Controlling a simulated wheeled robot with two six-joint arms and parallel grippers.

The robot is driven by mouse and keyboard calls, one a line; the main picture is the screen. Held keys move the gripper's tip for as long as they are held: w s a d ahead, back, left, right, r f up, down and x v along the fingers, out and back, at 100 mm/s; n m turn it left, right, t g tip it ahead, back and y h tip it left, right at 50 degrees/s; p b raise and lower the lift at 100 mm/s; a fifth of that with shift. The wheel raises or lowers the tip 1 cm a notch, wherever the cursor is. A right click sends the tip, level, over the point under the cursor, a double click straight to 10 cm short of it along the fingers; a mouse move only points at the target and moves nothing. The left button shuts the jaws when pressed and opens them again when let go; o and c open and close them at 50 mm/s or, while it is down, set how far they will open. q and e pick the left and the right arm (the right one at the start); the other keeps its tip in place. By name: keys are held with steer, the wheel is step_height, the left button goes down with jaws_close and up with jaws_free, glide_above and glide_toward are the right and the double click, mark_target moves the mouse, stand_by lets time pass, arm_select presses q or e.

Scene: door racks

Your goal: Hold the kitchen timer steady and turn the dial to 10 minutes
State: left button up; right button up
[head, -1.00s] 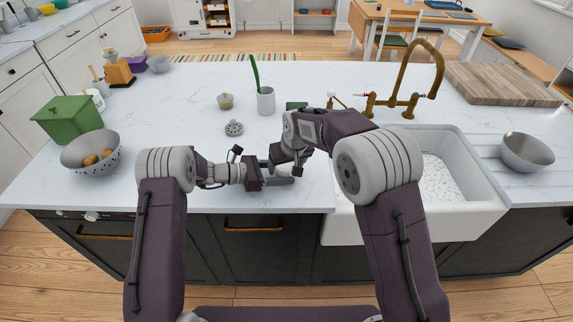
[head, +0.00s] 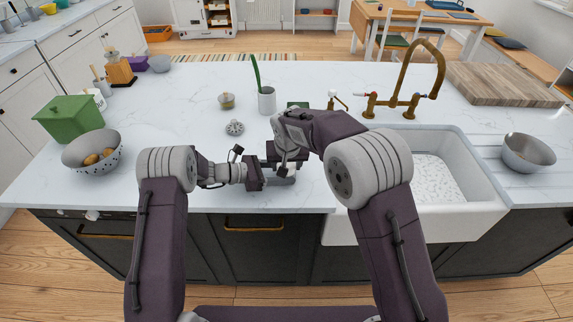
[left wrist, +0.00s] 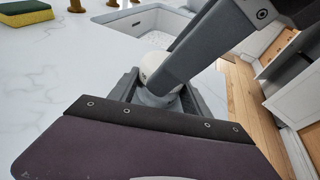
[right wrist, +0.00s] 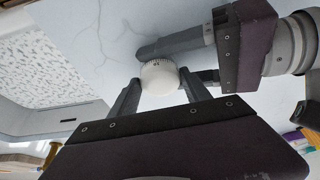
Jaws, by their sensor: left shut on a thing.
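The kitchen timer shows as a white round body with a ridged dial (right wrist: 160,76) in the right wrist view. It also shows partly in the left wrist view (left wrist: 157,68), behind a grey finger of my right gripper. My left gripper (head: 282,180) is shut on the timer near the counter's front edge; its grey fingers lie along the timer's sides. My right gripper (right wrist: 160,88) is above the timer, its fingers on either side of the dial. A slim gap seems to show, so it looks open; contact is hard to tell. In the head view my grippers mostly hide the timer.
The white sink (head: 480,200) is right of my grippers. A round grey slotted piece (head: 234,127), a small lidded pot (head: 226,101), a grey cup (head: 266,101) and a green-and-yellow sponge (left wrist: 24,13) are behind them. A colander (head: 91,154) stands at left. The counter between is clear.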

steer(key=o, duration=0.4)
steer(key=shift+c, duration=0.2)
steer(key=v, duration=1.2)
steer(key=shift+a, duration=0.1)
arm_select(q)
steer(key=o, duration=1.1)
steer(key=shift+c, duration=0.2)
